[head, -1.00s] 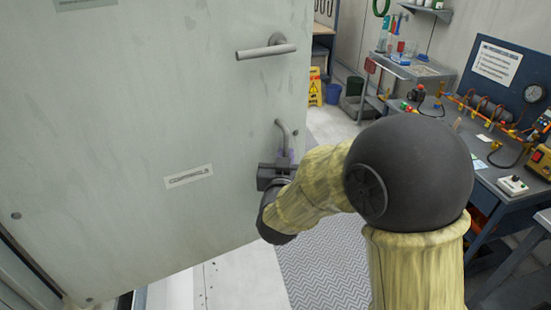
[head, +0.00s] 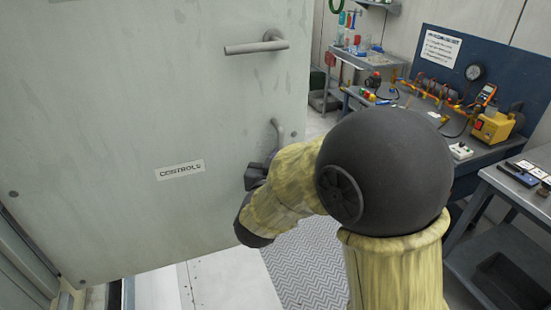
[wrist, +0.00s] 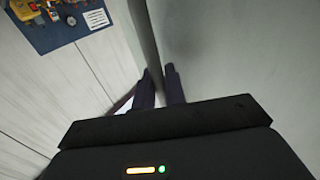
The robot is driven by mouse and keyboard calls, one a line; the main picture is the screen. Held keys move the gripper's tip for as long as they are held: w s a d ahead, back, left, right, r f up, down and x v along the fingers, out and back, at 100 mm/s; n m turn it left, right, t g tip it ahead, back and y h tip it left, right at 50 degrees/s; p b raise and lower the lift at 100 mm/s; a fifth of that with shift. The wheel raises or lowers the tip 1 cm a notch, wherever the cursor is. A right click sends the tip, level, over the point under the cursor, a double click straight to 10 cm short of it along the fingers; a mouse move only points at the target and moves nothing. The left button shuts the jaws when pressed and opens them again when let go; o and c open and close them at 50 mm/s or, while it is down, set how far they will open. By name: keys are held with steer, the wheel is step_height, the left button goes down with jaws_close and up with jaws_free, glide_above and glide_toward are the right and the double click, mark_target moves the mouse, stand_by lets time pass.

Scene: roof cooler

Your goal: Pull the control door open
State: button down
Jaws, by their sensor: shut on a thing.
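The control door (head: 120,100) is a large pale grey panel filling the left half of the head view, with a "CONTROLS" label (head: 180,170). It stands ajar, with floor showing below it. A lever handle (head: 258,46) is near its upper right. A bent grey pull handle (head: 278,130) is lower, near the right edge. My gripper (head: 257,176) is at this pull handle, shut on its lower part. My own arm partly hides the grip. The wrist view shows the dark fingers (wrist: 158,88) close together by the door's edge; the handle between them is hard to make out.
A blue-backed workbench (head: 445,115) with gauges and tools stands behind at right. A grey cart (head: 500,215) is at the right edge. A sink table (head: 360,60) is at the back. A patterned mat (head: 308,265) lies on the floor right of the door.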

steer(key=shift+d+f, duration=0.1)
steer(key=c, duration=1.5)
jaws_free()
steer(key=shift+c, duration=0.2)
steer(key=s+a+b, duration=0.2)
steer(key=s+a, duration=0.1)
steer(key=s, duration=1.4)
